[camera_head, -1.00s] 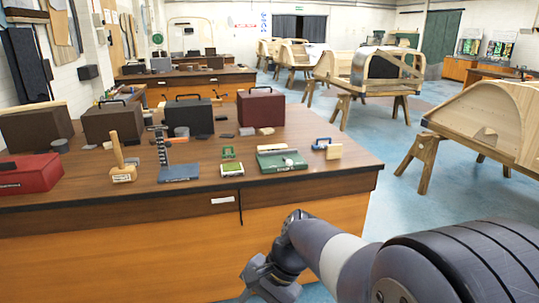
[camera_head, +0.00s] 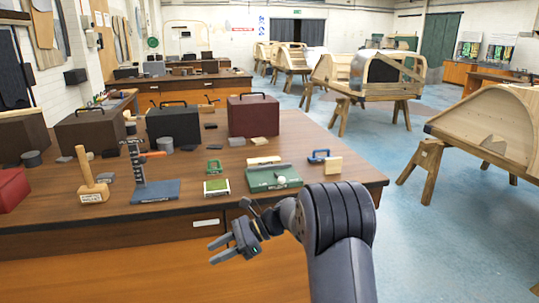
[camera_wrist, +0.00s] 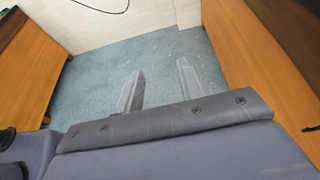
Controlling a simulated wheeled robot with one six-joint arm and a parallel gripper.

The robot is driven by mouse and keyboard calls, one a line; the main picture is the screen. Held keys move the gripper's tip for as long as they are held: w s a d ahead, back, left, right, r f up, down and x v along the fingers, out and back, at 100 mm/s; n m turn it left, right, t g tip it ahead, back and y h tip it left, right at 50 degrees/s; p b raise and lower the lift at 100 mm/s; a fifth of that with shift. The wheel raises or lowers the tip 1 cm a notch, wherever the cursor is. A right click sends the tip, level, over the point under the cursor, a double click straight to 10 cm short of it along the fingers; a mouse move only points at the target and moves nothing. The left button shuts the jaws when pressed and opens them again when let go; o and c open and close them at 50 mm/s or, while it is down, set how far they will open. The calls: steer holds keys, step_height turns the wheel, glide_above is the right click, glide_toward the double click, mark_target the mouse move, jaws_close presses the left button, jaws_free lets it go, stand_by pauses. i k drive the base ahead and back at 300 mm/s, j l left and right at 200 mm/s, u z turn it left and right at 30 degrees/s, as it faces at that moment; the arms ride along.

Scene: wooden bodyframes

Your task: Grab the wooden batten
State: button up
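The strip does not show in the wrist view.
A wooden mallet (camera_head: 91,180), a blue-based stand (camera_head: 155,190), a small green-framed item (camera_head: 216,187) and a pale block (camera_head: 333,165) stand near the front edge. Toolboxes (camera_head: 253,115) line the back. Blue floor (camera_head: 440,230) is open to the right.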

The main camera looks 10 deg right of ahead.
mark_target(268, 161)
steer(key=i+l, duration=1.1)
steer(key=i, duration=0.25)
steer(key=i+l+z, duration=0.1)
steer(key=i+l, duration=0.5)
steer(key=i, duration=0.05)
